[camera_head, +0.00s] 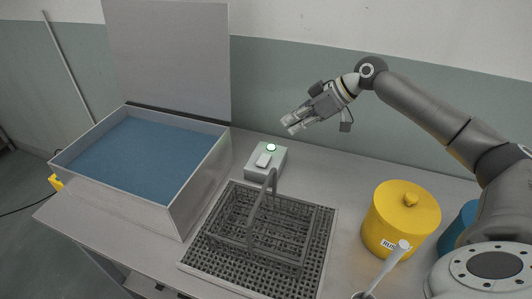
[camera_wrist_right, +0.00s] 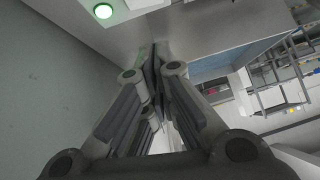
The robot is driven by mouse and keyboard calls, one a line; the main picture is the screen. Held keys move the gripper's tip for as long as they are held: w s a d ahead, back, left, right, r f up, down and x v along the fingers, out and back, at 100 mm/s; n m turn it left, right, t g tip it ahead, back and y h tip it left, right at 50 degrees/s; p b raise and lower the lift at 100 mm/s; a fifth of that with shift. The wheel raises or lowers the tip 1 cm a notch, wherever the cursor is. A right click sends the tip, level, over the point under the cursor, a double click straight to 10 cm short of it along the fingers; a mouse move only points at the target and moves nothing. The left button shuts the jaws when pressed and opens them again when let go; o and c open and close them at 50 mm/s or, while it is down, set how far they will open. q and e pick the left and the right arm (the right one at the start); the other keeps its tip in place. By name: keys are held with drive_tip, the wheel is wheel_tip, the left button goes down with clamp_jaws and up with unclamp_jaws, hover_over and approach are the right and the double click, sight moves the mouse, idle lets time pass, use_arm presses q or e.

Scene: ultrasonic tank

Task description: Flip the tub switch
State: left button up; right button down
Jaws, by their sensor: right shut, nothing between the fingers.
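The tub (camera_head: 200,185) is a grey open tank of blue liquid at the left of the table, with its lid (camera_head: 168,55) standing up behind it. The switch box (camera_head: 262,172) is a small pale box to the right of the tub. It has a white rocker switch (camera_head: 263,160) and a lit green light (camera_head: 271,147). The green light also shows at the top of the right wrist view (camera_wrist_right: 103,11). My right gripper (camera_head: 288,126) is shut and empty, above and a little to the right of the switch box, apart from it. My left gripper is in neither view.
A wire basket with an upright handle (camera_head: 250,215) stands on a perforated mat (camera_head: 195,262) in front of the switch box. A yellow lidded canister (camera_head: 400,222) and a blue container (camera_head: 458,226) stand at the right. A pale-handled tool (camera_head: 388,266) leans near the front.

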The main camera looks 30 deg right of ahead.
drive_tip(key=p, duration=0.2)
hover_over(266, 162)
drive_tip(key=f, duration=0.6)
drive_tip(key=shift+w+d+f, duration=0.2)
drive_tip(key=shift+w+f, duration=0.15)
drive_tip(key=shift+f, duration=0.05)
wheel_tip(266, 162, down, 3)
drive_tip(key=shift+s+a+r, duration=0.1)
drive_tip(key=shift+r, duration=0.05)
drive_tip(key=shift+s+f+p, duration=0.1)
drive_tip(key=shift+f+p, duration=0.25)
drive_tip(key=shift+f, duration=0.4)
drive_tip(key=shift+s+a+f, duration=0.2)
drive_tip(key=shift+f, duration=0.1)
drive_tip(key=shift+w+d, duration=0.1)
